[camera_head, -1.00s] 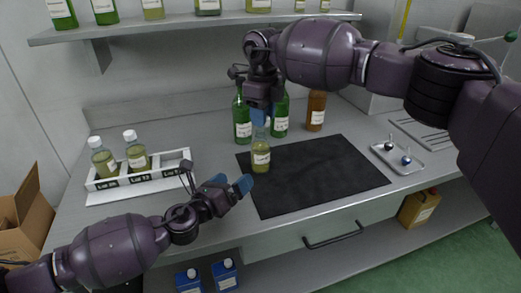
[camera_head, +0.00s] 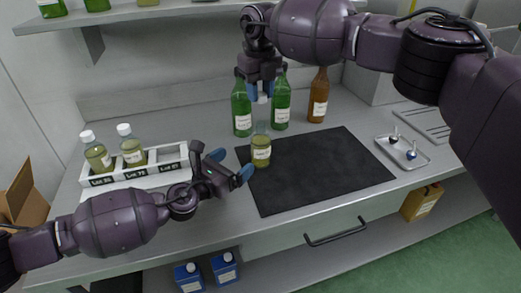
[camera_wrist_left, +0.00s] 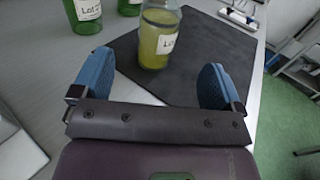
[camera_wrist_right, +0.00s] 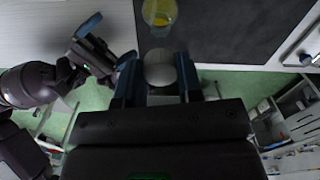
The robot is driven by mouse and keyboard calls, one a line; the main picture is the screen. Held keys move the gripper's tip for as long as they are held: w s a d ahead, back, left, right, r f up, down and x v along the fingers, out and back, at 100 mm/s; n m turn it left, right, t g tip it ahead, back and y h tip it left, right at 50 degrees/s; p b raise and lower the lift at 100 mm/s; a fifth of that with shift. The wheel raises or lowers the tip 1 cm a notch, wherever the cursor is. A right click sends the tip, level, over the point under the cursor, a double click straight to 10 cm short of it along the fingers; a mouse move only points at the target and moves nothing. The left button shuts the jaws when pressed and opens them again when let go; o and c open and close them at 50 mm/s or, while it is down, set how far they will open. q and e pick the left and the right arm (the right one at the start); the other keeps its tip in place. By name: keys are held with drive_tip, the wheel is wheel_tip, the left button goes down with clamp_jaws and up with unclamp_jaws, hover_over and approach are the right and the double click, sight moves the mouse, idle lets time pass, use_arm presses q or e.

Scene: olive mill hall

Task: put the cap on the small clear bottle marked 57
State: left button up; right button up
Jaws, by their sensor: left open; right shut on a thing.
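The small clear bottle (camera_head: 261,152) holds yellow-green liquid and stands upright at the left edge of the black mat. Its label number is too small to read in the head view. It also shows in the left wrist view (camera_wrist_left: 158,42) and the right wrist view (camera_wrist_right: 158,14). My right gripper (camera_head: 264,92) is above the bottle, shut on a white round cap (camera_wrist_right: 160,70). The cap appears apart from the bottle, above its neck. My left gripper (camera_head: 232,165) is open and empty, just left of the bottle, with its fingers (camera_wrist_left: 156,80) pointing toward it.
A white rack (camera_head: 165,172) on the left holds two similar bottles with white caps. Green bottles (camera_head: 242,112) and a brown bottle (camera_head: 318,98) stand behind. A small tray (camera_head: 405,161) lies right of the black mat (camera_head: 320,175), which is otherwise clear.

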sight(254, 147)
use_arm(q)
drive_tip(key=x, duration=1.1)
drive_tip(key=shift+w+d, duration=0.15)
drive_tip(key=shift+d, duration=0.05)
drive_tip(key=c, duration=1.3)
drive_tip(key=shift+c, duration=0.2)
use_arm(e)
drive_tip(key=shift+f, duration=2.5)
drive_tip(key=shift+f, duration=0.15)
drive_tip(key=shift+f, duration=0.75)
drive_tip(key=shift+f, duration=0.55)
